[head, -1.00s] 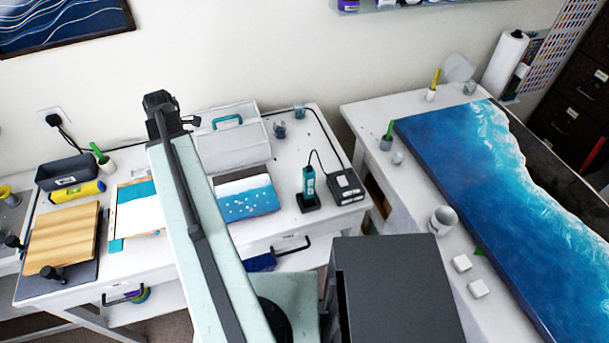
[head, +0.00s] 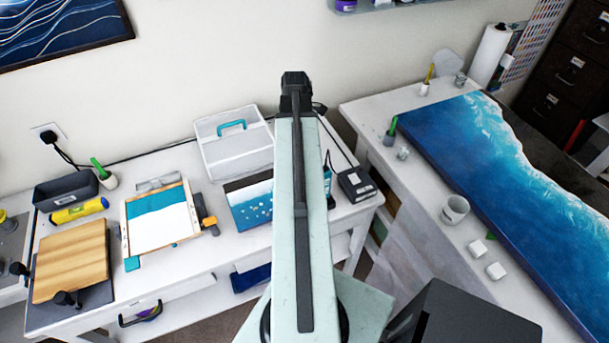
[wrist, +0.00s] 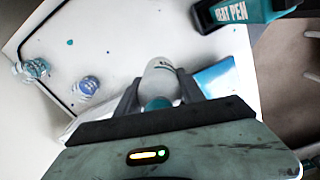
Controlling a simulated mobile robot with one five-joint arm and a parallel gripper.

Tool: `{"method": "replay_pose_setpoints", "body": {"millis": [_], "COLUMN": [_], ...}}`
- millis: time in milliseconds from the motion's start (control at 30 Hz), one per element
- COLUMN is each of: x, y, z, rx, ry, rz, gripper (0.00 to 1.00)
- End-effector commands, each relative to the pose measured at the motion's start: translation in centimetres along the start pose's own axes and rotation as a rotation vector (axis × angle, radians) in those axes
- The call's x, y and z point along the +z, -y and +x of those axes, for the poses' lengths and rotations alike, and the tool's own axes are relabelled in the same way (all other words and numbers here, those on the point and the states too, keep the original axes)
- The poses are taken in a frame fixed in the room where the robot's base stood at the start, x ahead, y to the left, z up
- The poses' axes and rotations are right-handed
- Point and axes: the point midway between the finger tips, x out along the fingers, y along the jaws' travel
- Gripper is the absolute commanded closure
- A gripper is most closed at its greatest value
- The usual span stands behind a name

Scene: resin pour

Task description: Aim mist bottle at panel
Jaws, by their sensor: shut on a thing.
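In the wrist view my gripper (wrist: 158,90) is shut on a pale cylindrical bottle (wrist: 161,72) with a teal part near the jaws. It looks like the mist bottle. A small panel (head: 248,205), dark and white at the top and blue with pale dots below, lies on the left table in the head view. My arm stands just right of it and covers its right edge. A blue and white corner, likely of this panel (wrist: 217,78), shows right of the bottle in the wrist view. The head view hides my jaws and the bottle behind my arm.
A heat pen (wrist: 245,14) stands close by at the upper right of the wrist view. A white toolbox (head: 235,157) is behind the panel. A framed screen (head: 160,218) and wooden board (head: 72,262) lie left. A large blue resin slab (head: 470,180) fills the right table.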

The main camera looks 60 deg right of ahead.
Motion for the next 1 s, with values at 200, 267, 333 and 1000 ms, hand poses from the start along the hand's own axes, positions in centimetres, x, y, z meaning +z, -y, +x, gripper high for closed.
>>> {"method": "replay_pose_setpoints", "body": {"millis": [200, 267, 333, 1000], "x": [0.0, -0.1, -0.1, -0.1], "y": [-0.1, -0.1, -0.1, -0.1], "z": [0.1, 0.6, 1.6, 10.4], "rx": [0.001, 0.001, 0.001, 0.001], "ry": [0.0, 0.0, 0.0, 0.0], "rz": [-0.001, -0.001, -0.001, -0.002], "gripper": [1.0, 1.0, 1.0, 1.0]}}
